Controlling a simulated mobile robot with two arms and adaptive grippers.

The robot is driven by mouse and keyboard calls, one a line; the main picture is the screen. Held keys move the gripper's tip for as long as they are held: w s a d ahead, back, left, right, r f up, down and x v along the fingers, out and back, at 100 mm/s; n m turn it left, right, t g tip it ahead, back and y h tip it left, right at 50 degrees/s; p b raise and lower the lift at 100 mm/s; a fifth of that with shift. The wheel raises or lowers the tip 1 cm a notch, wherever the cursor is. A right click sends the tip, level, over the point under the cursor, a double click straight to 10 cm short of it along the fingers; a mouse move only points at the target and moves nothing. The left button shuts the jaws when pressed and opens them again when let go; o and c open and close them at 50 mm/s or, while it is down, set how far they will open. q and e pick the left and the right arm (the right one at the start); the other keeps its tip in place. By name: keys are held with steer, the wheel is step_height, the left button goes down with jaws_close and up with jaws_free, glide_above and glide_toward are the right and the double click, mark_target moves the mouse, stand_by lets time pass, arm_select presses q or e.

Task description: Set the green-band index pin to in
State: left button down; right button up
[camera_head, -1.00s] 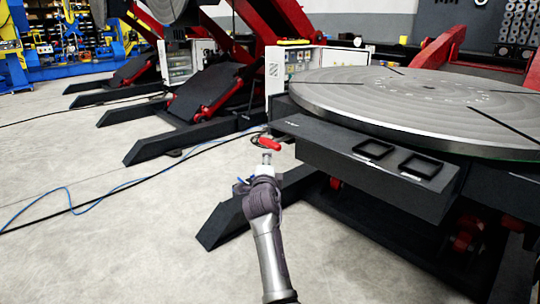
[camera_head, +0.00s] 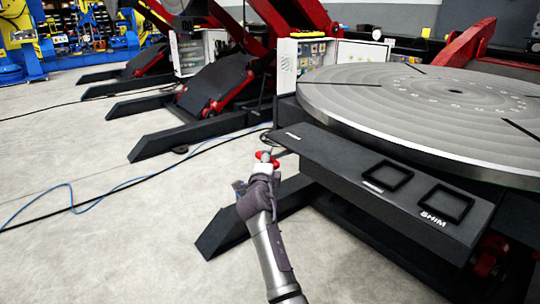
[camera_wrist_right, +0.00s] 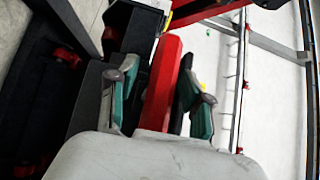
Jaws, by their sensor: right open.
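A red handle (camera_head: 266,159) sits at the left end of the dark bench-like ledge beside the round table. I cannot see a green band on it, so I cannot tell whether it is the green-band index pin. My right gripper (camera_head: 263,172) is at the handle and partly covers it in the head view. In the right wrist view, the red handle (camera_wrist_right: 163,82) stands between the two teal-padded fingers of my right gripper (camera_wrist_right: 160,95). The fingers are open, with a gap visible on the left side. The pin's shaft is hidden. My left gripper is not in view.
The dark ledge (camera_head: 330,154) carries two square black frames, one by the label SHIM (camera_head: 446,206). The round grey table (camera_head: 430,90) stands behind it. A dark base leg (camera_head: 225,228) lies on the floor below. Blue and black cables cross the open floor at left.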

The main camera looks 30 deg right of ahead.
mark_target(278, 156)
jaws_close()
stand_by(0.3)
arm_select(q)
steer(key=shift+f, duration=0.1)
